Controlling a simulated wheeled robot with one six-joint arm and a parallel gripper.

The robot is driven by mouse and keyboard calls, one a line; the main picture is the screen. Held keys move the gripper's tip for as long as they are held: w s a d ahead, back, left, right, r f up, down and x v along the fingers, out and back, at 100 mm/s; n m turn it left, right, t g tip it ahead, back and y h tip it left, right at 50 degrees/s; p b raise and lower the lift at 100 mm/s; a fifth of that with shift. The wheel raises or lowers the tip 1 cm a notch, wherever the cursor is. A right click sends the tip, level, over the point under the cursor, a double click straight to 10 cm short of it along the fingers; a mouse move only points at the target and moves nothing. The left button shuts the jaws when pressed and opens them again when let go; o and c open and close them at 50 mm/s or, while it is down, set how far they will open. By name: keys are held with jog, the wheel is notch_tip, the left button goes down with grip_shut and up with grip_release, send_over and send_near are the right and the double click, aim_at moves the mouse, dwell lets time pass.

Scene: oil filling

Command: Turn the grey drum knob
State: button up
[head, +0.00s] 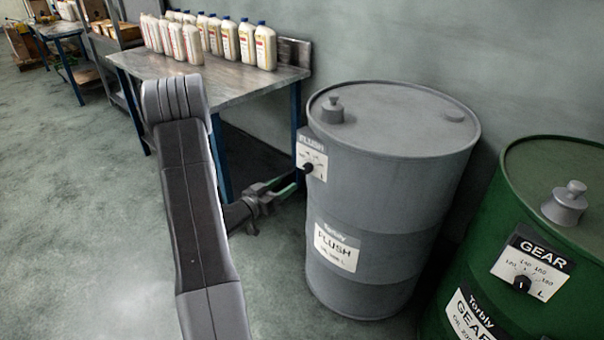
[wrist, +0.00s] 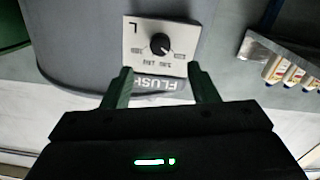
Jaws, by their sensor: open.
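The grey drum (head: 395,190) stands against the wall, with a "FLUSH" dial plate (head: 313,158) high on its side. The small black knob (head: 308,167) sits on that plate. In the wrist view the knob (wrist: 160,46) shows upside down on the white plate (wrist: 135,30), just beyond my fingers. My gripper (wrist: 162,85) is open, its two green fingers apart and empty, below the knob in that picture. In the head view my gripper (head: 290,187) is at the drum's left side, a little below the plate. Contact with the drum cannot be told.
A green "GEAR" drum (head: 530,200) with its own knob stands at the right, close to the grey drum. A metal workbench (head: 230,85) with several white bottles (head: 265,48) is behind my arm. The floor at left is clear.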

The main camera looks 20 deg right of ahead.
aim_at(305, 171)
jog(key=x, duration=1)
jog(key=shift+a, duration=0.1)
jog(key=shift+c, duration=0.2)
jog(key=c, duration=0.9)
